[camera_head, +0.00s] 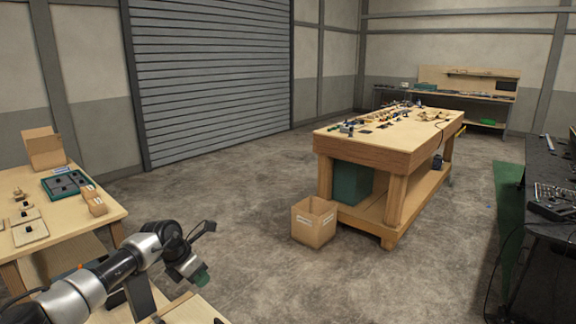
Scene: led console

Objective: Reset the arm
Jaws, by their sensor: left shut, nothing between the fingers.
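My left arm comes in from the lower left in silver and black. Its left gripper (201,276) hangs in the air near the bottom of the view, over the floor and close to a light wooden surface (196,311). The gripper is shut, with nothing held, and its tip looks dark green. It touches nothing that I can see. My right gripper is not in the view.
A wooden table (108,215) at left bears a dark green tray (67,184) and small boxes. A large workbench (365,152) with many small parts stands mid-room, a cardboard box (314,222) before it. A dark desk (543,203) is at right.

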